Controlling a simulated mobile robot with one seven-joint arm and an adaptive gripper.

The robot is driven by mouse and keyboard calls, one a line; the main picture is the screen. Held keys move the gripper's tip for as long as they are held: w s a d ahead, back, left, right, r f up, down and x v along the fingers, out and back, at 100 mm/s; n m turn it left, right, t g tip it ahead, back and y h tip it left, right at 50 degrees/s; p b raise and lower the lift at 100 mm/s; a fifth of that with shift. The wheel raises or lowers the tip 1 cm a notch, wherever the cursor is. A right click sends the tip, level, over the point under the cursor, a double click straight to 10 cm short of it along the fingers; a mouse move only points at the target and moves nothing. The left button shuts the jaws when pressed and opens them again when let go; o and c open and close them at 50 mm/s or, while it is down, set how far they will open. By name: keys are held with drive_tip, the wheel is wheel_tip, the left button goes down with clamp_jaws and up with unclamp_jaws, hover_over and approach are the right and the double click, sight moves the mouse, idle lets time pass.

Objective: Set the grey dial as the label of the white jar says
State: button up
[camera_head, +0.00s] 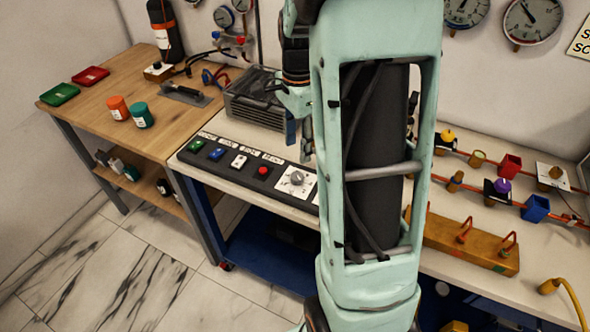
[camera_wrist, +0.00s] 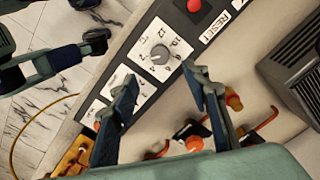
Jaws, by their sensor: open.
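The grey dial (camera_head: 297,179) is a round knob on a white square plate in the dark control strip along the bench's front edge. In the wrist view the dial (camera_wrist: 159,54) has numbers around it, too blurred to read surely. My gripper (camera_wrist: 160,78) is open and empty, its two blue fingers apart, with the dial showing beyond the gap between the tips. In the head view my gripper (camera_head: 298,132) hangs above the bench behind the strip, partly hidden by my arm. I cannot make out a white jar or its label for sure.
The strip also holds a red button (camera_head: 263,171) and other buttons; another white plate (camera_wrist: 125,80) adjoins the dial's. A dark ridged case (camera_head: 255,98) stands behind. An orange jar (camera_head: 119,108) and a green jar (camera_head: 142,115) stand on the wooden table. My arm hides the bench's middle.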

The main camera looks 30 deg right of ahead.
sight(297, 175)
wheel_tip(297, 175, down, 10)
drive_tip(key=shift+f, duration=0.2)
idle(0.3)
drive_tip(key=c, duration=1.2)
drive_tip(key=shift+o, duration=0.2)
